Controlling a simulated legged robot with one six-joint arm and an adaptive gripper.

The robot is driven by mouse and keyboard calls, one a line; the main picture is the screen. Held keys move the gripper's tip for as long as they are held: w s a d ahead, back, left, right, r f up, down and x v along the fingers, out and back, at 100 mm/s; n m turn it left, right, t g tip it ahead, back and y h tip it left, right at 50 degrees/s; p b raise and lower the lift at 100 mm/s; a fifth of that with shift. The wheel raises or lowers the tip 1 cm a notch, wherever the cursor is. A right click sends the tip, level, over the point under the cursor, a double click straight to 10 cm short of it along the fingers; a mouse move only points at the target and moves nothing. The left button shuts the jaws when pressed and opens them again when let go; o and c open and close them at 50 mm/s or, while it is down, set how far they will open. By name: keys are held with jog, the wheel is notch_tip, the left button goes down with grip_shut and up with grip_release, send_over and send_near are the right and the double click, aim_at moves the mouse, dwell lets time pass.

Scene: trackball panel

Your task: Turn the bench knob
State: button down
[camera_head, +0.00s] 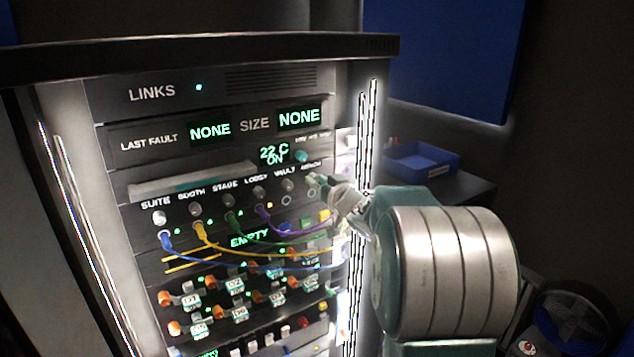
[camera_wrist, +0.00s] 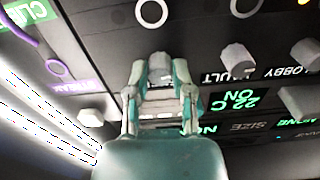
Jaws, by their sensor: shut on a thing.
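My gripper (camera_head: 320,182) reaches in from the right to the end of the row of grey knobs on the rack panel. In the wrist view my gripper (camera_wrist: 160,74) has its two fingers on either side of a grey knob (camera_wrist: 159,62), shut on it. It is the knob past the vault knob (camera_head: 288,184), at the row's right end, where the small label is hard to read. In the head view the fingers mostly cover it. The vault knob (camera_wrist: 237,58) also shows beside my gripper in the wrist view.
Blue, yellow, green and purple cables (camera_head: 262,212) hang below the knobs, with the purple one near my wrist. A blue bin (camera_head: 422,160) stands behind on the right.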

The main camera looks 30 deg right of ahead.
jog(key=shift+f+n, duration=0.15)
jog(key=shift+n, duration=7.75)
jog(key=shift+c, duration=2.4)
grip_release()
jog(key=shift+a, duration=0.1)
jog(key=shift+s, duration=0.1)
